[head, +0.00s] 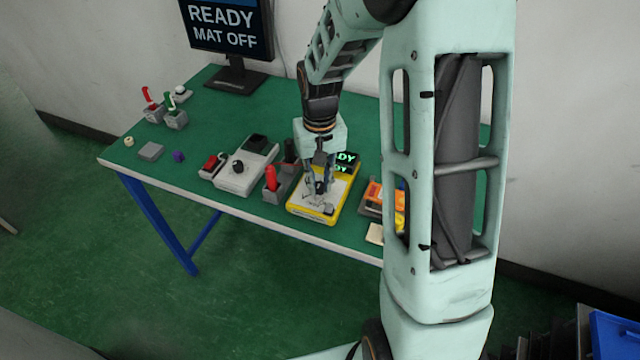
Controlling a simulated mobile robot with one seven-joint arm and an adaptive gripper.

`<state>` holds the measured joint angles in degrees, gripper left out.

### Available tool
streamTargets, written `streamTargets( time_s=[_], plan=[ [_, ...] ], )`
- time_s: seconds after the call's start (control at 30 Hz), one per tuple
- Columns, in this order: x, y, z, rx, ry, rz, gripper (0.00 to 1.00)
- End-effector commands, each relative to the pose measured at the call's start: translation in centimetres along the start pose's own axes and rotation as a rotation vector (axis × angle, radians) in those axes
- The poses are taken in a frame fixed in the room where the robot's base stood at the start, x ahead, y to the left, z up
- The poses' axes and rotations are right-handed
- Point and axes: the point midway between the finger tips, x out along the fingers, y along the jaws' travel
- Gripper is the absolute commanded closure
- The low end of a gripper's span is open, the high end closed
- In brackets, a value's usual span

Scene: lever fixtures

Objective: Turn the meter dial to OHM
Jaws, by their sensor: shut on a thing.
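The meter (296,205) is a yellow-edged box with a pale face near the front edge of the green table. Its dark display (345,160) shows green lettering, partly hidden by my arm, with "DY" readable. My gripper (319,190) points down over the meter's face and is shut on what appears to be the dial. The fingers hide the dial, so its pointer and the setting it is at cannot be read. The OHM label is too small to make out.
Left of the meter stand a red-handled lever fixture (271,180) and a grey box with a black knob (238,167). Orange and yellow items (373,193) lie to its right, partly behind my arm. A monitor (228,30) reads "READY MAT OFF".

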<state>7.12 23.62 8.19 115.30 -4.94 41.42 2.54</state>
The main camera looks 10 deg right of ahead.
Motion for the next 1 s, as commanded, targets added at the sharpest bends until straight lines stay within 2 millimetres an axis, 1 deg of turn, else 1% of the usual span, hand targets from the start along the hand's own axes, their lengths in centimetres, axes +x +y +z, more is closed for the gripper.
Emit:
streamTargets(
  time_s=[0.3,0.8,0.83,0.97,1.0],
  plan=[
    [-0.06,-0.06,-0.07,0.114,0.002,0.000,1.00],
    [-0.11,-0.07,-0.08,0.133,0.002,0.000,1.00],
    [-0.11,-0.07,-0.09,0.133,0.002,0.000,0.80],
    [-0.09,-0.07,-0.07,0.132,0.002,0.000,0.66],
    [-0.08,-0.07,-0.06,0.132,0.002,0.000,0.65]
  ],
)
